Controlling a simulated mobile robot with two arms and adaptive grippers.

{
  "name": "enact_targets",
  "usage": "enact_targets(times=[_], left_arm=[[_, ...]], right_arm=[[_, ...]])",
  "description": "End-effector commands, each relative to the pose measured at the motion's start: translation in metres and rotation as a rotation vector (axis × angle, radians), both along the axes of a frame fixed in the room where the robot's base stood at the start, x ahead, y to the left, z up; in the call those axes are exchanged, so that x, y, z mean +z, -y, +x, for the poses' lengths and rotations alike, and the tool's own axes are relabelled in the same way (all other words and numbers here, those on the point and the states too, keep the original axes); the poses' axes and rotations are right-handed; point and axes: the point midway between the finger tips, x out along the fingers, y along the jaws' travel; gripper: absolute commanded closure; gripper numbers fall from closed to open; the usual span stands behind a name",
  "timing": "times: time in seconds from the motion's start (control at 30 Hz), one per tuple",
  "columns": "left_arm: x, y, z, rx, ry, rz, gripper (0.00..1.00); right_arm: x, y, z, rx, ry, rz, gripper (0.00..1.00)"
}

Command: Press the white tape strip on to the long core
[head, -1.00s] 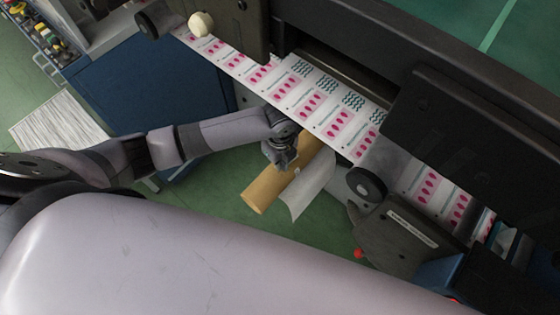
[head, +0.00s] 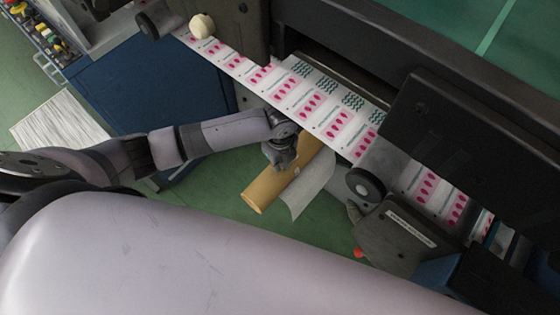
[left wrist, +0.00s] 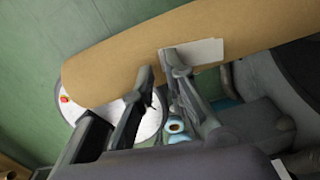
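The long core (head: 262,189) is a tan cardboard tube, slanting below the machine in the head view. It crosses the top of the left wrist view (left wrist: 110,72). The white tape strip (left wrist: 203,51) lies against the core's side there; whether all of it touches I cannot tell. My left gripper (head: 284,160) is at the core's near side. In the left wrist view its two fingertips (left wrist: 157,62) are a little apart at the core, one at the strip's left end, with nothing seen between them. My right gripper is not in view.
A white sheet (head: 309,189) hangs beside the core. A printed web (head: 322,108) runs over the machine above, with a dark roller (head: 365,184) and side plate (head: 395,232) to the right. A blue cabinet (head: 150,75) stands at left. Green floor is open below the core.

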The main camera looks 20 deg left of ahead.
Motion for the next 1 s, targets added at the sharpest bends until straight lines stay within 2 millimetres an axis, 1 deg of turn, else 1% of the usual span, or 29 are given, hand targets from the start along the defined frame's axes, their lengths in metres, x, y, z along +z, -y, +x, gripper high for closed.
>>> enact_targets(times=[0.03,0.13,0.4,0.53,0.67,0.8,1.0], left_arm=[[0.0,0.0,0.0,0.0,0.0,0.0,0.82],[0.0,0.0,0.0,0.0,0.0,0.0,0.75],[0.001,0.0,0.0,0.0,0.0,0.0,0.75],[0.009,0.0,0.001,-0.001,0.002,-0.002,0.75],[0.03,0.0,0.001,-0.001,0.004,-0.002,0.75],[0.061,0.0,0.001,-0.002,0.006,-0.002,0.75],[0.099,0.0,0.001,-0.001,0.004,-0.001,0.75]], right_arm=[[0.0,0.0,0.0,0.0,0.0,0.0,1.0],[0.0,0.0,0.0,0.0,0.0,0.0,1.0],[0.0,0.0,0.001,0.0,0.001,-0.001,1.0],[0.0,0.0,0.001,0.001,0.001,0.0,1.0],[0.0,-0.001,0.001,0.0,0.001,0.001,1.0],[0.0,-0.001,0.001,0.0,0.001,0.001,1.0],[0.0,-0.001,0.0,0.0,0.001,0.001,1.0]])
